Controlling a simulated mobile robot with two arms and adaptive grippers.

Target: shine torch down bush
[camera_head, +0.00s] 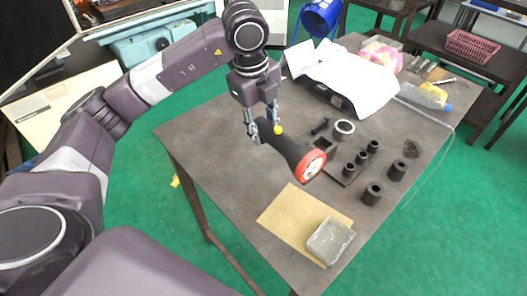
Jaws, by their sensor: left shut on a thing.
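A black torch (284,148) with a red-rimmed head (312,165) is held in my left gripper (264,129), which is shut on its body. The torch is tilted, its head toward the lower right, above the table. The head's pale face shows toward the camera. Dark hollow bushes stand on the table to the right: one at the front (373,193), one farther right (398,170), and several on a dark block (348,172). The torch head is left of them; I cannot tell its exact height. My right gripper is out of view.
The table's left part is clear.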

